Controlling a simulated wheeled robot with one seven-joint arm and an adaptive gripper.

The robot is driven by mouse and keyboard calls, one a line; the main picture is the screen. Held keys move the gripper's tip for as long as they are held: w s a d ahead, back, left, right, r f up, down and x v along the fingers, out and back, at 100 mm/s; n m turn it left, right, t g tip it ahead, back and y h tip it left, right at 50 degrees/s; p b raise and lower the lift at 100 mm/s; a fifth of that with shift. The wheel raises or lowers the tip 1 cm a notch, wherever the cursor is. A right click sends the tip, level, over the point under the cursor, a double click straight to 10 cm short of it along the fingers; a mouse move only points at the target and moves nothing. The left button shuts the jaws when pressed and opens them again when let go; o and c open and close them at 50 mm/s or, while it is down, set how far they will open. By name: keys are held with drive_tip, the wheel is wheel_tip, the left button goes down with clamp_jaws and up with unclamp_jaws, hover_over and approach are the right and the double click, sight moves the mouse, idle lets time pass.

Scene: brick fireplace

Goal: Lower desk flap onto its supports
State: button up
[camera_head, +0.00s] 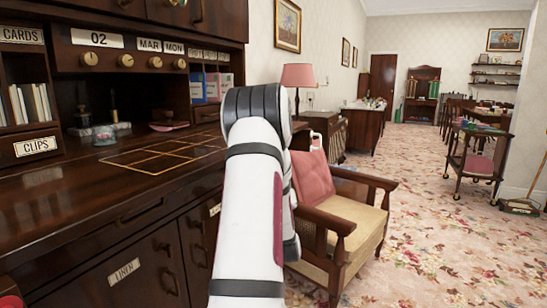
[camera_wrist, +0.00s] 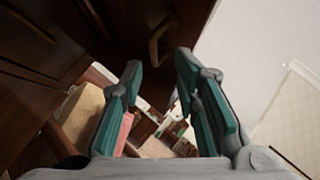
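The dark wood desk (camera_head: 110,220) fills the left of the head view. Its flat top (camera_head: 65,185) has gold grid lines (camera_head: 165,155) and looks level. I cannot tell which panel is the flap, and no flap supports can be made out. In the wrist view, a dark wood panel (camera_wrist: 45,45) with a curved handle (camera_wrist: 158,42) lies beyond my gripper (camera_wrist: 158,72). My gripper is open, its two teal-lined fingers apart with nothing between them. The handle appears just past the fingertips, and the fingers seem clear of it. My arm hides the gripper in the head view.
An armchair (camera_head: 355,225) with a pink cushion (camera_head: 312,178) stands right of the desk, close to my arm. Small items (camera_head: 100,130) sit at the back of the desk top. A trolley (camera_head: 475,160) stands farther right. The carpet (camera_head: 430,240) between is clear.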

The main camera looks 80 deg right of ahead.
drive_tip(key=shift+v, duration=1.15)
idle(0.5)
